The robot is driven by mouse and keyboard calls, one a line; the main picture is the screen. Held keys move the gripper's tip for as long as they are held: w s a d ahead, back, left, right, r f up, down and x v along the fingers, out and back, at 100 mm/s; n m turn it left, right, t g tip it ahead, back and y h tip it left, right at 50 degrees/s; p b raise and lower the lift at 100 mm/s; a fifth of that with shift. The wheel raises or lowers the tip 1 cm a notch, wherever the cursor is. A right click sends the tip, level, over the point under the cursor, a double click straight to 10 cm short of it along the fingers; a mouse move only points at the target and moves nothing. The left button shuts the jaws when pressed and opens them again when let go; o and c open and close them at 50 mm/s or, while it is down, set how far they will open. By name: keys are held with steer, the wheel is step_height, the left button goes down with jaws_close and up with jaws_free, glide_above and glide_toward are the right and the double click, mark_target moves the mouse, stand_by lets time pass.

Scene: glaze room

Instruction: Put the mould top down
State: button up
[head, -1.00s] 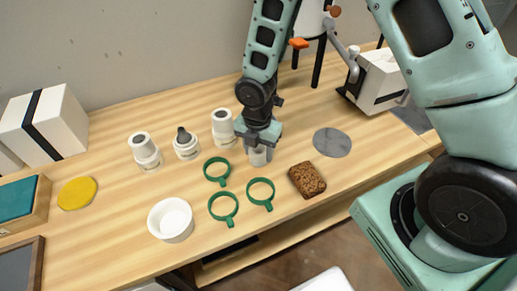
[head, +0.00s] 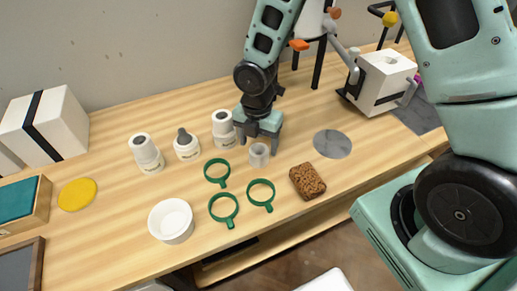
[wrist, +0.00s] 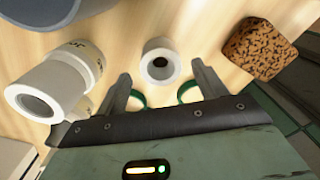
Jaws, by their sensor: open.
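A white block with a dark strap and a small hole in its upward face, which looks like the mould (head: 385,82), sits in a cradle with grey arms at the back right in the head view. My gripper (head: 259,139) is open and empty over the middle of the table, well left of the block. Its fingers (wrist: 162,80) also show in the wrist view. A small pale hollow cylinder (head: 259,155) stands upright on the table at the fingertips; in the wrist view it shows (wrist: 160,62) between and beyond them.
Green rings (head: 223,206), a white bowl (head: 170,222), a brown speckled block (head: 307,181) and a grey disc (head: 332,144) lie around. A stand with an orange knob (head: 299,44) rises behind. Table between disc and block is clear.

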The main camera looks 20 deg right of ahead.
step_height(320, 180, up, 8)
steer(key=s+a+r+m, duration=0.3)
steer(key=s+r+m, duration=0.2)
steer(key=s+m, duration=0.4)
steer(key=s+a+r+m, duration=0.3)
steer(key=s+r+m, duration=0.2)
steer(key=s+m, duration=0.4)
steer(key=shift+s+r+y, duration=0.2)
steer(key=shift+s+y, duration=0.2)
steer(key=shift+s, duration=0.65)
